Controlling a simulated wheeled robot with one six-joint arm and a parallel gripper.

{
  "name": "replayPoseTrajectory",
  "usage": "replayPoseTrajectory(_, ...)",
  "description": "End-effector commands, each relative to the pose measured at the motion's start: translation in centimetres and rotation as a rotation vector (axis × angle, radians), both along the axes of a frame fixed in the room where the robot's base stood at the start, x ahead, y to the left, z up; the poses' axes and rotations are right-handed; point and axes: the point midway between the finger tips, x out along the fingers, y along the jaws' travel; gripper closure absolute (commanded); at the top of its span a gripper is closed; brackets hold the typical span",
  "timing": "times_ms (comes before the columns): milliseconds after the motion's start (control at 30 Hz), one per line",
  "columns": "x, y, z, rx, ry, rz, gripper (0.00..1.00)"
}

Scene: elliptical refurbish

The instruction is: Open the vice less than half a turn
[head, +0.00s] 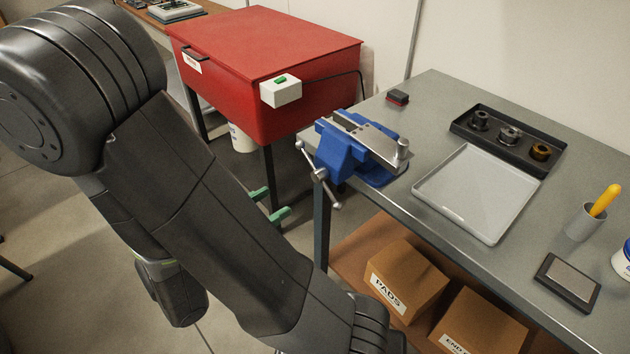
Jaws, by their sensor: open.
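The blue vice (345,154) is mounted at the near left corner of the grey workbench. A flat metal piece lies across its top at the jaws, and a small metal cylinder stands at its right end. The vice's silver handle bar (320,175) hangs tilted on the screw at its front left, with a ball at each end. My gripper (269,204) shows only as two green fingertips, apart from each other, left of and below the handle. It is open and empty, not touching the handle. My arm hides the rest of the gripper.
A red cabinet (262,60) with a white switch box (281,91) stands behind the vice. The workbench (440,95) holds a pale tray (478,190), a black parts tray (463,128), a cup (584,224) and a dark pad (567,283). Boxes (408,279) sit on the shelf below.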

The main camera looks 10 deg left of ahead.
Motion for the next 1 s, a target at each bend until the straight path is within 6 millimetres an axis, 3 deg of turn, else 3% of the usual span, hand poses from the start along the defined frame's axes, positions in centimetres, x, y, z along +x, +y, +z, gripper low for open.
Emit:
replayPoseTrajectory(600, 6.0, -4.7, 0.0, 0.002, 0.0, -0.005, 0.48)
replayPoseTrajectory(1000, 8.4, -6.5, 0.0, 0.001, 0.0, -0.002, 0.48)
